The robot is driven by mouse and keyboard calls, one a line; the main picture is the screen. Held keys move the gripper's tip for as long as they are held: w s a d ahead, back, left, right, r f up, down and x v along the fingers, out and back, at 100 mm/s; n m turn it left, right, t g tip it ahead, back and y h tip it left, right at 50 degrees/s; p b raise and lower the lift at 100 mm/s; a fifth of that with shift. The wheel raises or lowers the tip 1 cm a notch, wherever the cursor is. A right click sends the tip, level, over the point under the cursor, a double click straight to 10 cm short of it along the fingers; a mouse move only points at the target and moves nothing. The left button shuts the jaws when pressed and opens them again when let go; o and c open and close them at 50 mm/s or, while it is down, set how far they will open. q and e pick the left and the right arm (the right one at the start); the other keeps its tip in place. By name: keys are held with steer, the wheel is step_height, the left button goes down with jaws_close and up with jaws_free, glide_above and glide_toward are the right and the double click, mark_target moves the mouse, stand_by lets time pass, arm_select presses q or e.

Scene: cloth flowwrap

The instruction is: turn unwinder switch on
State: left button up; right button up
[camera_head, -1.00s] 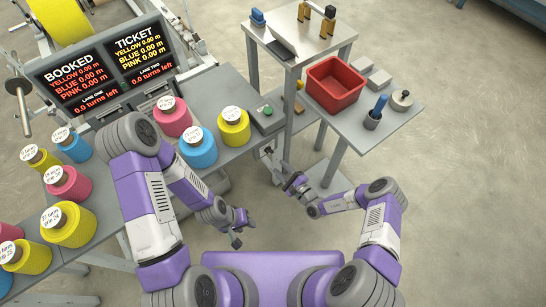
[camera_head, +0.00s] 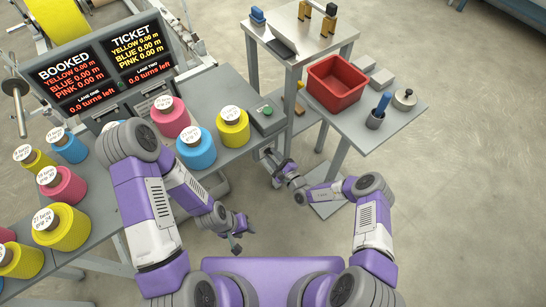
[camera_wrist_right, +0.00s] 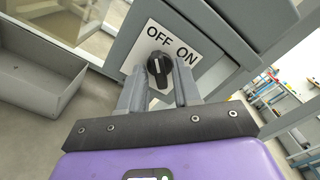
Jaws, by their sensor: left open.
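The unwinder switch (camera_wrist_right: 159,68) is a black rotary knob on a white plate (camera_wrist_right: 187,38) marked OFF and ON, seen in the right wrist view. Its white mark points up, towards OFF. My right gripper (camera_wrist_right: 160,84) is open, with one fingertip on each side of the knob; I cannot tell whether they touch it. In the head view my right gripper (camera_head: 276,164) is at the grey post below the bench corner, and the switch is too small to make out. My left gripper (camera_head: 239,234) is open and empty over the floor.
Yellow, blue and pink spools (camera_head: 196,148) stand on the grey bench, beside the dark display boards (camera_head: 104,68). A red bin (camera_head: 335,82) sits on the right table. A grey tray (camera_wrist_right: 35,72) is left of the switch in the wrist view. Floor is clear to the right.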

jaws_close()
steer(key=shift+m, duration=0.4)
steer(key=m, duration=1.7)
steer(key=shift+f, duration=0.1)
stand_by(0.3)
steer(key=shift+o, duration=1)
jaws_free()
